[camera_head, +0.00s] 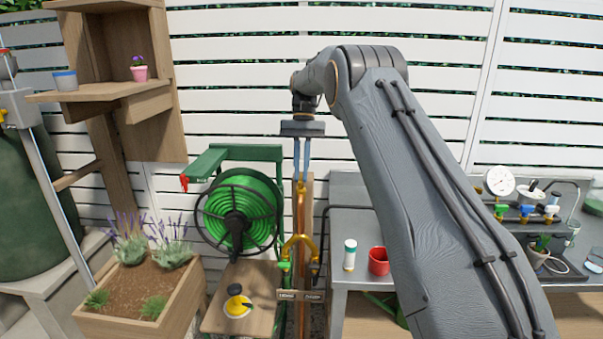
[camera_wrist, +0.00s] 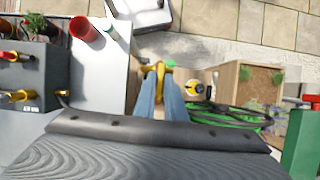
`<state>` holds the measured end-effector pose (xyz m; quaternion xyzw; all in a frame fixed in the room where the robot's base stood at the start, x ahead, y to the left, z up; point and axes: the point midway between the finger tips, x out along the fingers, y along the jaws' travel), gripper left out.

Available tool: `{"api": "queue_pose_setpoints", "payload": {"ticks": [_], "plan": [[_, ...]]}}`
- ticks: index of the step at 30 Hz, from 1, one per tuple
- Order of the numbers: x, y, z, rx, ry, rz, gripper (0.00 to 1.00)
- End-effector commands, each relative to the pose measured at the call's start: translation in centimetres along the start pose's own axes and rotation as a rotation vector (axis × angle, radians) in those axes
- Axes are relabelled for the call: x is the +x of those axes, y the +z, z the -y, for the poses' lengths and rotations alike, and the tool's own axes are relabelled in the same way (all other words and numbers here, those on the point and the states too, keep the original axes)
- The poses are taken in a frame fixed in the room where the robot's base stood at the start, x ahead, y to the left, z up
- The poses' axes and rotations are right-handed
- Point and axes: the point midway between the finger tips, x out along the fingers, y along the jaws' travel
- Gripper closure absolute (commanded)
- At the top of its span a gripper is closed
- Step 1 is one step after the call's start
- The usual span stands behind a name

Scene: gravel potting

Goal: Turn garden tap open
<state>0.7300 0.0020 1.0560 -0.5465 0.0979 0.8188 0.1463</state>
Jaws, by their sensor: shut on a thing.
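The garden tap is brass (camera_head: 301,187) and sits on a copper standpipe (camera_head: 300,212) against a wooden post, in the middle of the head view. A golden forked outlet (camera_head: 299,243) is lower on the pipe, with a green lever (camera_head: 284,266) on its left branch. My gripper (camera_head: 301,180) points down from above, its blue-grey fingers shut on the brass tap top. In the wrist view, brass shows between and beyond the fingertips (camera_wrist: 161,78), with a green part (camera_wrist: 170,64) behind it. The fingers partly hide the tap, so its turn angle cannot be told.
A green hose reel (camera_head: 240,212) stands close on the left. A wooden planter (camera_head: 170,308) is at lower left.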

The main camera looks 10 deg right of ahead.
Motion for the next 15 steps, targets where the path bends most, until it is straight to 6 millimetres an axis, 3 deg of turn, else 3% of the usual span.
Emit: {"api": "queue_pose_setpoints", "payload": {"ticks": [15], "plan": [[-0.17, -0.02, 0.03, -0.052, 0.021, -0.004, 1.00]]}}
